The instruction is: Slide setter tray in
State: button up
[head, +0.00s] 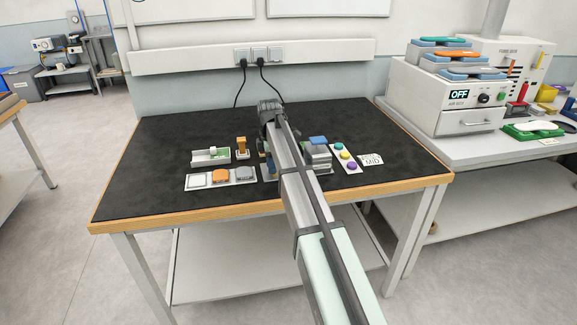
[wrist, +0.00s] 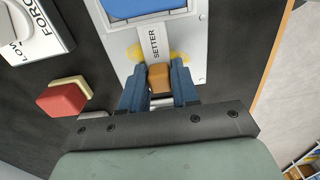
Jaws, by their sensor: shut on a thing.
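The setter tray (wrist: 155,42) is a narrow grey strip labelled SETTER in the wrist view. It lies along a light plate (wrist: 196,48) with yellow patches beside the strip. An orange-brown knob (wrist: 158,77) is at its near end. My gripper (wrist: 158,88) is shut on this knob, with one blue finger on each side. A blue pad (wrist: 132,8) is at the far end of the strip, cut by the frame edge. In the head view my arm hides most of the tray and the fingers.
In the head view, the black-topped table (head: 150,140) holds a strip of coloured knobs (head: 346,156) and a MID card (head: 371,160). The table's left side is clear.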

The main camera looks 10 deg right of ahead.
jog(key=shift+d, duration=3.75)
jog(key=o, duration=0.6)
jog(key=shift+r, duration=0.15)
jog(key=shift+r, duration=3.4)
jog(key=shift+s+f, duration=0.1)
